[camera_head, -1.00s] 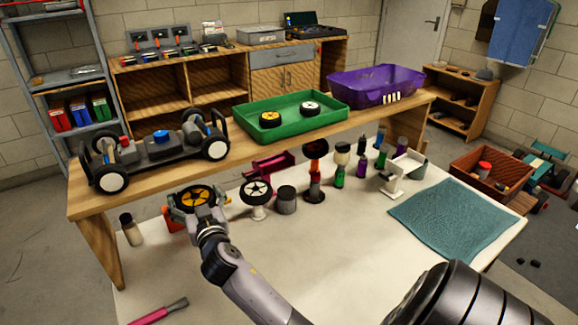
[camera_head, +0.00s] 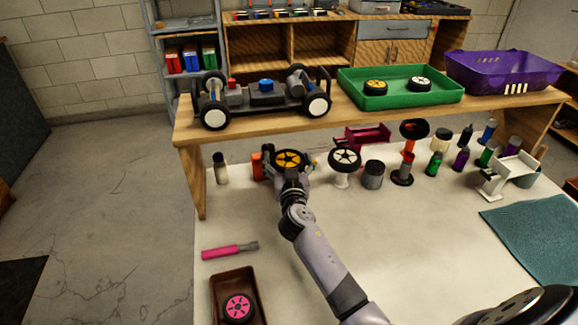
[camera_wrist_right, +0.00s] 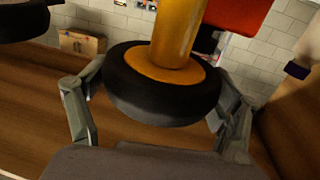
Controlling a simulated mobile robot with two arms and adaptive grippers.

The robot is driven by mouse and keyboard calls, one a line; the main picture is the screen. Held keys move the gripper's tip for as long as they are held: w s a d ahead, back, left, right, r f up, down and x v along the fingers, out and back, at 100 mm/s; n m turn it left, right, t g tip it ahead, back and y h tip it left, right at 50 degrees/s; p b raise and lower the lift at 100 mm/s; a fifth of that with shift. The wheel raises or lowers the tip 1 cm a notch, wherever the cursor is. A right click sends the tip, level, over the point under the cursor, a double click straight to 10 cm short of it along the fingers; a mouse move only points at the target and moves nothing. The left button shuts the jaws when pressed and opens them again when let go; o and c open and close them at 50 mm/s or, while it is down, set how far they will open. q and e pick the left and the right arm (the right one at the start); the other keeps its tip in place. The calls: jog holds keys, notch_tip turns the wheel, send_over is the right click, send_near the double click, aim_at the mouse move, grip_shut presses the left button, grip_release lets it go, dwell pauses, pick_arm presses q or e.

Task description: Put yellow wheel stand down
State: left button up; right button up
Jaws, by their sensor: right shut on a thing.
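The yellow-hubbed wheel (camera_head: 287,160) of the yellow wheel stand has a black tyre and is between my right gripper's (camera_head: 291,172) fingers near the back of the white table. In the right wrist view the fingers flank the black tyre (camera_wrist_right: 160,100), and a yellow post (camera_wrist_right: 178,35) extends upward from its hub. My right gripper is shut on it. I cannot tell whether the stand's base touches the table. My left gripper is not in view.
A white-hubbed wheel (camera_head: 345,160) on a white stand is close on the right, with a grey jar (camera_head: 373,175) beyond. A pink-handled tool (camera_head: 230,251) and brown tray (camera_head: 217,292) lie in front. The wooden shelf (camera_head: 420,113) is behind.

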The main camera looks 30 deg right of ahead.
jog(key=shift+f, duration=0.75)
jog(key=shift+f+b, duration=0.15)
jog(key=shift+b, duration=0.15)
jog(key=o, duration=1.1)
jog(key=shift+s+p, duration=0.1)
jog(key=shift+p, duration=0.2)
jog(key=v, duration=0.7)
jog(key=shift+s+b, duration=0.15)
jog(key=shift+b, duration=0.15)
